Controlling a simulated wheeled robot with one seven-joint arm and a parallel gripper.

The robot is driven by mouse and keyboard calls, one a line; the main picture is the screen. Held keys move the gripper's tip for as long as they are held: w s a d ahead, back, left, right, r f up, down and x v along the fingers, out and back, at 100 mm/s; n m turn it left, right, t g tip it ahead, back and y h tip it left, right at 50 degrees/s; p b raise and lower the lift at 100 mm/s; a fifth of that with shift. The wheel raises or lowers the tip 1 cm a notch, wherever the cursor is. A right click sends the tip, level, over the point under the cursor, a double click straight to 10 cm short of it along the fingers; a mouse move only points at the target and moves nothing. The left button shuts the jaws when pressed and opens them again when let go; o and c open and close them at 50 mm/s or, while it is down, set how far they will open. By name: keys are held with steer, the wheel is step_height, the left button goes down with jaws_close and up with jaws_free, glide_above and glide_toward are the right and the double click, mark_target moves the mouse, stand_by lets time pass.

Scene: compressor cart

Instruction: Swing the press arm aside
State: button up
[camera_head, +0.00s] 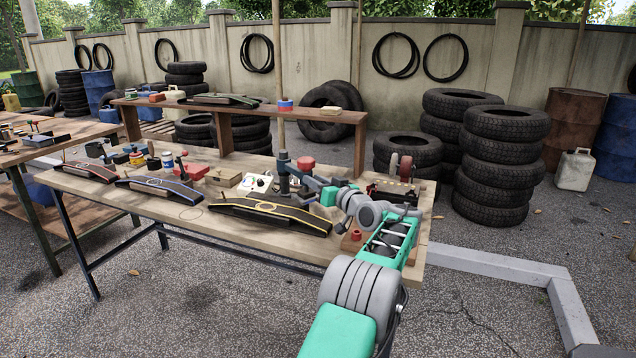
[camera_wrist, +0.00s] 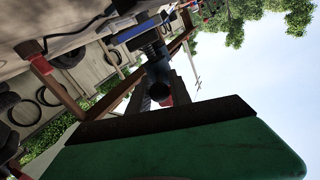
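The press (camera_head: 284,172) is a dark grey upright post with a clamp-like body, standing at the back middle of the workbench. A red block (camera_head: 305,163) shows beside its top. My gripper (camera_head: 304,181) reaches in from the right, close against the press. In the wrist view, a dark bar with a round end (camera_wrist: 159,78) lies between or just in front of my finger tips (camera_wrist: 162,92). I take it to be part of the press arm. I cannot tell whether the fingers touch it or how far they are apart; the gripper's green body hides much of the view.
Dark curved pieces with yellow, blue and red trim (camera_head: 268,213) lie along the workbench (camera_head: 215,245). A white box (camera_head: 258,184) and a wooden block (camera_head: 228,178) stand left of the press. A raised shelf (camera_head: 330,115) runs behind. Tyre stacks (camera_head: 500,160) stand on the right.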

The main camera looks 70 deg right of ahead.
steer(key=shift+o, duration=1.2)
steer(key=shift+w+a, duration=0.1)
steer(key=shift+w, duration=0.25)
steer(key=shift+s+f, duration=0.1)
steer(key=v, duration=0.7)
steer(key=shift+s, duration=0.3)
steer(key=shift+a, duration=0.1)
steer(key=shift+c, duration=0.2)
